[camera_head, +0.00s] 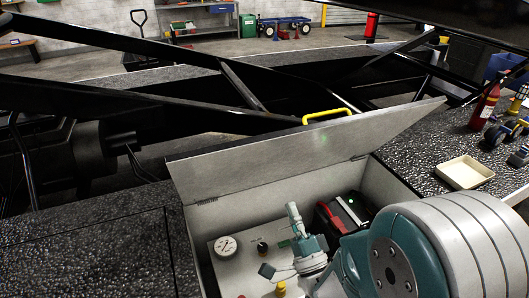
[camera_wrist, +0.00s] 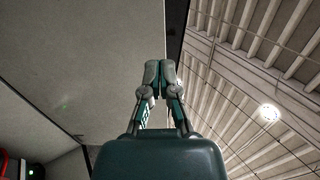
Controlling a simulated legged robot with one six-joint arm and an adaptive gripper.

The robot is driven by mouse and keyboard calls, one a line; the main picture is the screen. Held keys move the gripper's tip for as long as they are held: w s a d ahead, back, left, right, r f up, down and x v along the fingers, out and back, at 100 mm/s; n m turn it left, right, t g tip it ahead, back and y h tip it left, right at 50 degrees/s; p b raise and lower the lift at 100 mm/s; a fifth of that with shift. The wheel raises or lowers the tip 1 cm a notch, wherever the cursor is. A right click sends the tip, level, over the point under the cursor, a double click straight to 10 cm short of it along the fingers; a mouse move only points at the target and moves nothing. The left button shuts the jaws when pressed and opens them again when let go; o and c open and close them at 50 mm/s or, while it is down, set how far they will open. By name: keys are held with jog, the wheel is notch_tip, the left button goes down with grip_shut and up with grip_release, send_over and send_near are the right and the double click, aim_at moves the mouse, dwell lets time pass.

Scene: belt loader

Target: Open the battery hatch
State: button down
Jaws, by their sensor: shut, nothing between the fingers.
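The battery hatch (camera_head: 290,145) is a grey lid with a yellow handle (camera_head: 327,115) on its top edge. In the head view it stands raised and tilted back on hinges at the rear of an open compartment. A black and red battery (camera_head: 345,212) with a small green light sits inside. My gripper (camera_head: 293,209) is over the compartment opening, in front of the lid. In the wrist view my gripper (camera_wrist: 160,64) has its fingertips together and empty, with the lid's inner face (camera_wrist: 75,60) to the left.
A pressure gauge (camera_head: 225,246) and a black knob (camera_head: 262,247) are on a panel inside the compartment. A cream tray (camera_head: 465,172) and a red bottle (camera_head: 484,106) stand on the dark textured deck at right. Black beams (camera_head: 130,95) run behind the lid.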

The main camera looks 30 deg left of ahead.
aim_at(267, 142)
jog(key=x, duration=1.4)
jog(key=shift+d+r, duration=0.1)
